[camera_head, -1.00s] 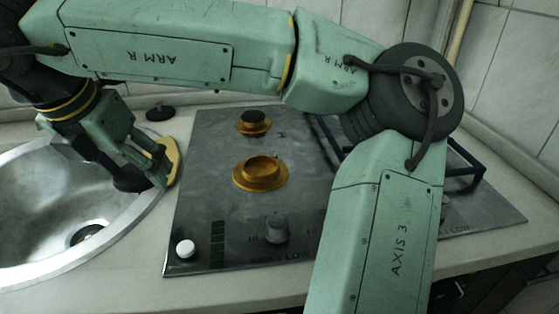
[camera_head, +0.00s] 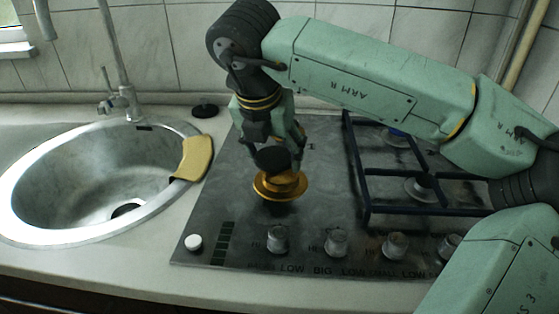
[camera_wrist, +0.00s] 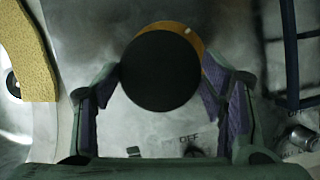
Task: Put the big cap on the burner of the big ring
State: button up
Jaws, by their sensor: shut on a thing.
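My gripper (camera_head: 280,160) is shut on the big cap (camera_head: 272,158), a round black disc. In the wrist view the cap (camera_wrist: 160,68) sits between the two fingers, with its flat face toward the camera. The brass big burner (camera_head: 266,190) is on the left part of the hob, just below the cap in the head view. In the wrist view a crescent of the burner (camera_wrist: 190,34) shows past the cap's upper right edge, so the two look off-centre there. The cap appears held above the burner; the exact gap cannot be told. The smaller rear burner is hidden behind my gripper.
A blue-black pan grate (camera_head: 366,190) covers the hob's right side. Several knobs (camera_head: 277,240) line its front. A yellow sponge (camera_head: 196,158) lies on the sink's (camera_head: 60,215) right rim. A small black disc (camera_head: 205,111) lies on the counter behind.

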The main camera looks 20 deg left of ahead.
aim_at(278, 159)
jog(key=f, duration=0.1)
jog(key=d+f+p, duration=0.1)
jog(key=shift+w+f, duration=0.35)
jog(key=shift+w, duration=0.05)
jog(key=shift+f, duration=0.45)
jog(key=shift+f, duration=0.2)
jog(key=o, duration=1.3)
jog(key=shift+r, duration=0.2)
jog(key=shift+r, duration=0.2)
jog(key=b+v, duration=0.1)
jog(key=v, duration=1)
jog(key=shift+s+r, duration=0.1)
jog(key=shift+r, duration=0.2)
